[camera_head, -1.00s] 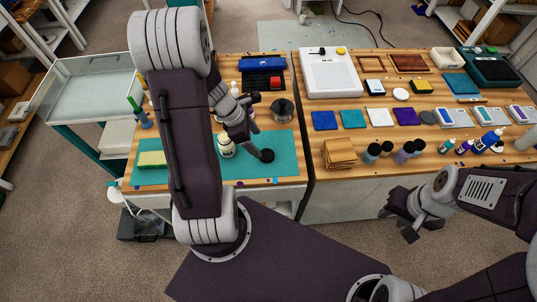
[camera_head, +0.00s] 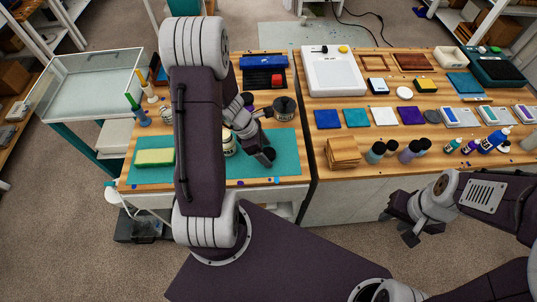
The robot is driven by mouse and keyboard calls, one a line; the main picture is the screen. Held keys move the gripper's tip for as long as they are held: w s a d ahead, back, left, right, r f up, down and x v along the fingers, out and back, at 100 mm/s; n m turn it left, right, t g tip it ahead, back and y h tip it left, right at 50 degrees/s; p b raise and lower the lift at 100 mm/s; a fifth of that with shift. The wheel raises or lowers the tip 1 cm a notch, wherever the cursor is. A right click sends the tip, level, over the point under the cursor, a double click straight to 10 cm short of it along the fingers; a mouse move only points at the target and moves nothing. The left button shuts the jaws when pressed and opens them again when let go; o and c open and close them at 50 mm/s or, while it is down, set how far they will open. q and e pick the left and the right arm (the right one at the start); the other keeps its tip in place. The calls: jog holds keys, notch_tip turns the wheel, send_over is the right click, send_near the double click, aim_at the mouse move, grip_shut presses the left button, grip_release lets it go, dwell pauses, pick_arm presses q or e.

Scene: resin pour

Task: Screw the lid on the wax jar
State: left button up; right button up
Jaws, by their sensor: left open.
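A pale jar (camera_head: 230,142) with a greenish label, which I take for the wax jar, stands upright on the teal mat (camera_head: 286,160) on the left bench. My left arm hides its left side. My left gripper (camera_head: 262,150) is open, just right of the jar and low over the mat. I see nothing clearly held in it. I cannot single out the jar's lid; it may be hidden behind my arm or gripper. My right gripper (camera_head: 400,228) is open and empty, in front of the right bench, away from the jar.
A dark pot (camera_head: 284,108) stands just behind my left gripper. A yellow-green sponge (camera_head: 154,157) lies at the mat's left. A wooden stack (camera_head: 343,152) and several dark-lidded bottles (camera_head: 376,152) stand on the right bench. The mat's front right part is clear.

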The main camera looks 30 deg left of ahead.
aim_at(265, 153)
pick_arm(q)
jog(key=shift+s+r, duration=0.1)
jog(key=c, duration=1.4)
jog(key=shift+r+p, duration=0.3)
jog(key=shift+r, duration=0.2)
notch_tip(265, 153, up, 3)
jog(key=shift+f+p, duration=0.1)
jog(key=shift+p, duration=0.6)
jog(key=shift+s+d+r, duration=0.85)
jog(key=shift+d+r, duration=0.35)
jog(key=shift+d, duration=0.55)
jog(key=shift+s+d+r, duration=0.85)
jog(key=shift+d+r, duration=0.35)
jog(key=shift+d, duration=0.5)
jog(key=shift+s+d+r, duration=0.85)
jog(key=shift+d+r, duration=0.35)
jog(key=shift+d, duration=0.55)
